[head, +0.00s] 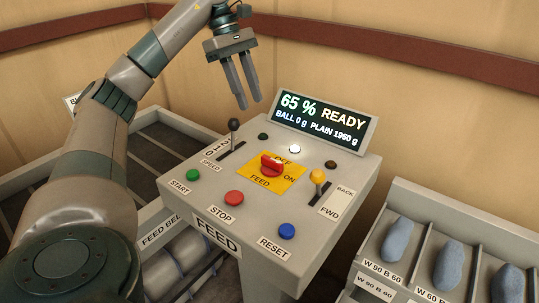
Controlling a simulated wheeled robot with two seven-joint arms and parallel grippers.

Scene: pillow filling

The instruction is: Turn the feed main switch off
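The feed main switch (272,164) is a red rotary knob on a yellow plate in the middle of the sloped feed panel (236,190). I cannot tell clearly which mark the knob points to. My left gripper (249,104) hangs above and behind the panel, left of the display, with its fingers pointing down. Its fingers are apart with nothing between them, and it is clear of the knob. My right gripper is not in view.
A black-knobbed speed lever (233,126) stands at the panel's back left, and a yellow-knobbed lever (318,177) at its right. Green START (193,174), red STOP (234,198) and blue RESET (287,230) buttons line the front. A display (325,118) reads 65 % READY. Bins with grey-blue pillows (398,239) stand right.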

